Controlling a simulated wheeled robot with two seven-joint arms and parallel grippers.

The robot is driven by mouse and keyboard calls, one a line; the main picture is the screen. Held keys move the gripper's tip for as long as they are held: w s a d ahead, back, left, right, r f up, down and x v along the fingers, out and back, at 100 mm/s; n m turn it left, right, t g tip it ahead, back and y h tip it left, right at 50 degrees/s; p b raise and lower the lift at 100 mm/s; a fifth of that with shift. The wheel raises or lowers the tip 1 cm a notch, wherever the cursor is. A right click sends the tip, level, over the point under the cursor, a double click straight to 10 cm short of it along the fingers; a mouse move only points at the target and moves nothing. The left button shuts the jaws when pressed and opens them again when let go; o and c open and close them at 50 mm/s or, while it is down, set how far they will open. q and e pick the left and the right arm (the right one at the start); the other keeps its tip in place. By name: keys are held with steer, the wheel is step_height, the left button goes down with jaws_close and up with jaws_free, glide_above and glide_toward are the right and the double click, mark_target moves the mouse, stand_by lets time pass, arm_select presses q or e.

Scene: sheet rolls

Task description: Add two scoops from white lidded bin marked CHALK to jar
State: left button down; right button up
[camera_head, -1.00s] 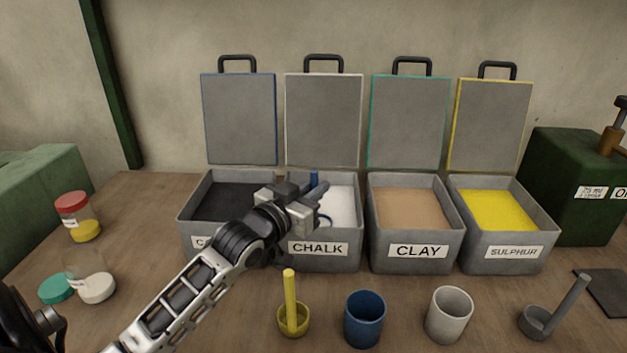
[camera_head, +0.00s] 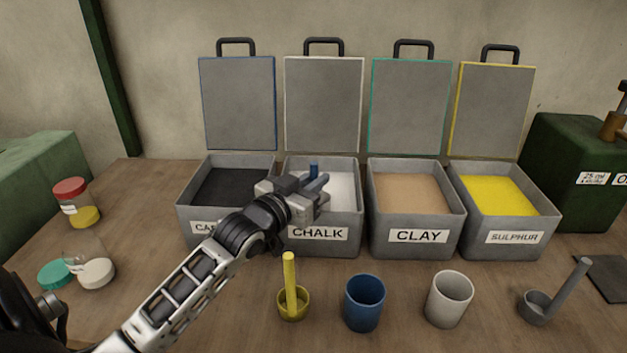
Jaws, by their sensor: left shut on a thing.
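The CHALK bin (camera_head: 345,240) is grey with its white-edged lid (camera_head: 323,105) standing open behind it, and white powder (camera_head: 341,192) inside. My left gripper (camera_head: 318,187) is over this bin, shut on a blue-handled scoop (camera_head: 314,169). The handle's top shows above the jaws; the scoop's bowl is hidden behind the gripper. My right gripper is not in view.
The dark-powder bin (camera_head: 188,225), CLAY bin (camera_head: 380,238) and SULPHUR bin (camera_head: 487,238) are also open. A yellow scoop (camera_head: 291,300), blue cup (camera_head: 364,303), pale cup (camera_head: 449,300) and grey scoop (camera_head: 536,307) stand in front. A red-lidded jar (camera_head: 76,202) is at left.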

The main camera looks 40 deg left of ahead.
arm_select(q)
steer(key=shift+r, duration=0.1)
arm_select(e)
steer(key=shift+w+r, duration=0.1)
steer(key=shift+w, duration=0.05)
arm_select(q)
steer(key=shift+r, duration=0.15)
step_height(320, 180, up, 6)
steer(key=p, duration=0.6)
step_height(320, 180, up, 6)
steer(key=shift+p, duration=0.4)
steer(key=shift+r, duration=0.35)
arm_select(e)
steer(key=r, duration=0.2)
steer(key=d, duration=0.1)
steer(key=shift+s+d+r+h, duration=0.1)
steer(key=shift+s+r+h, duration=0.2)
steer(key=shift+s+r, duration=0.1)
